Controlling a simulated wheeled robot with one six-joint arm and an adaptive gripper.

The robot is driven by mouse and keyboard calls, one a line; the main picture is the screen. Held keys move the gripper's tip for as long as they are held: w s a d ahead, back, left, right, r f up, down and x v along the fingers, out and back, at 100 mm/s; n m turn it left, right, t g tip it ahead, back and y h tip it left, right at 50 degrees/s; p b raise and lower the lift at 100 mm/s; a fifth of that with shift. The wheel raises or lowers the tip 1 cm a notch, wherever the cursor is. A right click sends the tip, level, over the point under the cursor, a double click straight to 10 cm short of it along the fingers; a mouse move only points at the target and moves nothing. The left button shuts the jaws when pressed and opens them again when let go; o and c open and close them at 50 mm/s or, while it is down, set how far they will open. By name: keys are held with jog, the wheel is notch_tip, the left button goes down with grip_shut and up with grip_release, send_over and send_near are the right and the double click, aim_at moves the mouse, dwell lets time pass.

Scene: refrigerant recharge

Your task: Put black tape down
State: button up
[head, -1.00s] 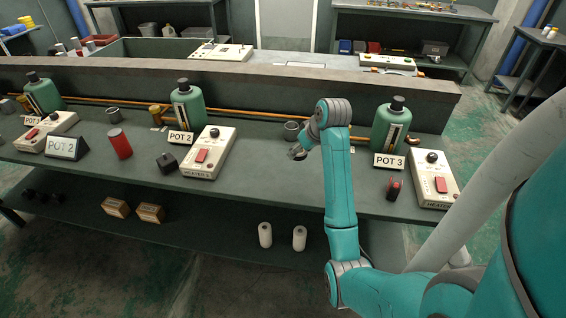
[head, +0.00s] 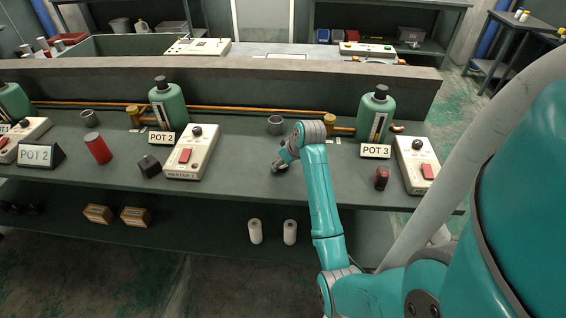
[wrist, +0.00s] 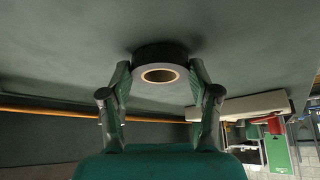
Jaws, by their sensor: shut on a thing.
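The black tape (wrist: 160,58) is a dark roll with a pale cardboard core, in the upper middle of the wrist view. My gripper (wrist: 160,75) is shut on it, one finger on each side. The roll lies against or very close to the green-grey bench top; I cannot tell whether it touches. The tape is too small and hidden there to make out.
A white heater box (head: 191,155) and a green bottle (head: 168,106) stand left of my gripper. A grey cup (head: 275,125) stands behind it. The POT 3 sign (head: 376,151), a small red-and-black item (head: 382,178) and another heater box (head: 416,165) stand right. Bench around the gripper is clear.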

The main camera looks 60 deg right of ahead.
jog(key=shift+f, duration=0.15)
jog(key=o, duration=1)
jog(key=shift+r, duration=0.25)
jog(key=v, duration=1.2)
jog(key=shift+f, duration=0.1)
